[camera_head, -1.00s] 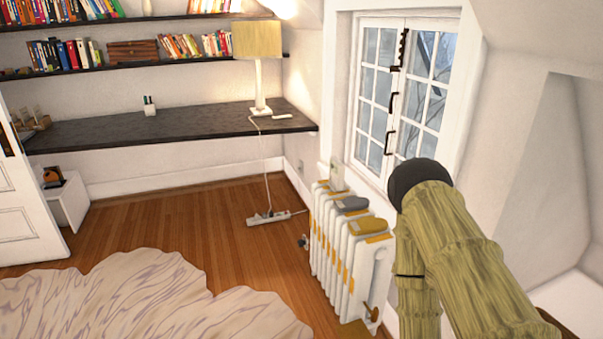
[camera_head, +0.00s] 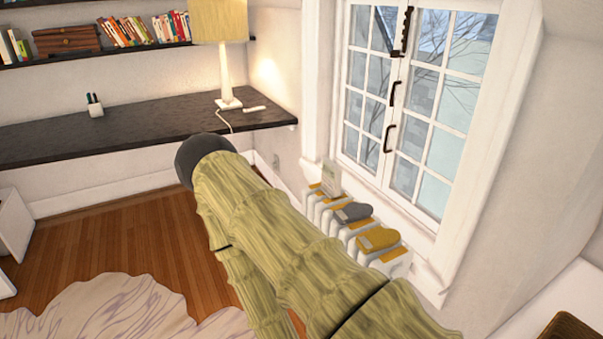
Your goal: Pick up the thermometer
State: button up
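A small whitish upright device (camera_head: 331,176), which looks like the thermometer, stands at the far end of the radiator top under the window. It is too small to read. Beside it, towards me, a grey mitten (camera_head: 352,212) and a mustard-yellow mitten (camera_head: 378,238) lie on the radiator (camera_head: 392,265). My bamboo-textured arm crosses the middle of the view and hides the lower radiator. My gripper itself cannot be made out; only arm links and a dark rounded joint show.
A dark desk (camera_head: 120,135) runs along the back wall, with a lamp (camera_head: 226,75) and a pen holder (camera_head: 95,104). The window (camera_head: 415,100) is above the radiator. A pale rug (camera_head: 100,310) lies on the wooden floor at left. A brown object (camera_head: 568,328) shows at bottom right.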

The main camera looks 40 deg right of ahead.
aim_at(330, 173)
jog(key=z, duration=0.35)
jog(key=i, duration=0.9)
jog(key=z, duration=0.75)
